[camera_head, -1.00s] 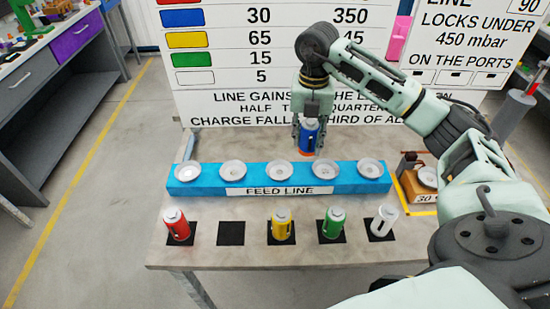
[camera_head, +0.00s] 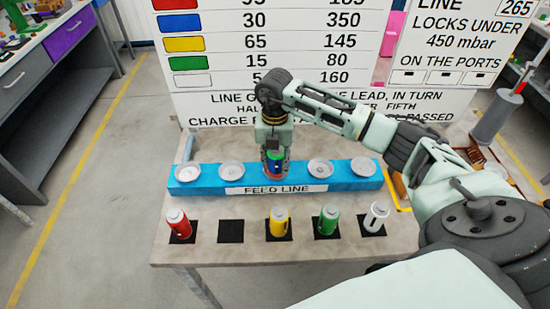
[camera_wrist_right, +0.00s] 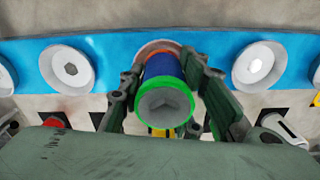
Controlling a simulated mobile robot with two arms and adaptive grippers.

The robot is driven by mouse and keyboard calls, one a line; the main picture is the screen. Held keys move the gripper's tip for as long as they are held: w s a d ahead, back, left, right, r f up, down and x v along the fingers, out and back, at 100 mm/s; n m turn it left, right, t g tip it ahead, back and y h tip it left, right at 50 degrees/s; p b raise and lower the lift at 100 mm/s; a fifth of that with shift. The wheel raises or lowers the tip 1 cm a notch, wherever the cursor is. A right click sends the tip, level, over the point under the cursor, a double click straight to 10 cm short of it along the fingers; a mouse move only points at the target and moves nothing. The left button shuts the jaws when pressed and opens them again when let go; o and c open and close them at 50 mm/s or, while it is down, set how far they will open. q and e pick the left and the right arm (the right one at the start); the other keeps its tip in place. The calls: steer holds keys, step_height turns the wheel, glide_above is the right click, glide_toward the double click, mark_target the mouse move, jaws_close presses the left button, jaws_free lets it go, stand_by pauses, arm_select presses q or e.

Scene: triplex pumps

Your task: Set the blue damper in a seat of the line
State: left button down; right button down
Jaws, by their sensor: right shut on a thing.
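The blue damper (camera_head: 274,166) is upright in my right gripper (camera_head: 274,155) at the middle of the blue feed line (camera_head: 208,186). My right gripper is shut on its sides. In the right wrist view the damper (camera_wrist_right: 165,92) shows a green ring, a grey end and a blue body. It hides most of the middle seat (camera_wrist_right: 158,46), so I cannot tell whether it touches the bottom of it. The other seats, such as the left one (camera_head: 231,171) and the right one (camera_head: 320,168) beside it, are empty. My left gripper is not in view.
Red (camera_head: 179,225), yellow (camera_head: 279,222), green (camera_head: 327,221) and white (camera_head: 375,217) dampers stand on dark pads in front of the line. One dark pad (camera_head: 231,231) is bare. A large sign (camera_head: 270,60) stands behind the table.

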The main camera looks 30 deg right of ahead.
steer(key=c, duration=1.3)
jaws_free()
steer(key=shift+f, duration=0.1)
steer(key=shift+r, duration=0.3)
step_height(320, 180, up, 10)
steer(key=b, duration=0.3)
steer(key=shift+r, duration=0.2)
steer(key=shift+r+b, duration=0.3)
steer(key=shift+r, duration=0.4)
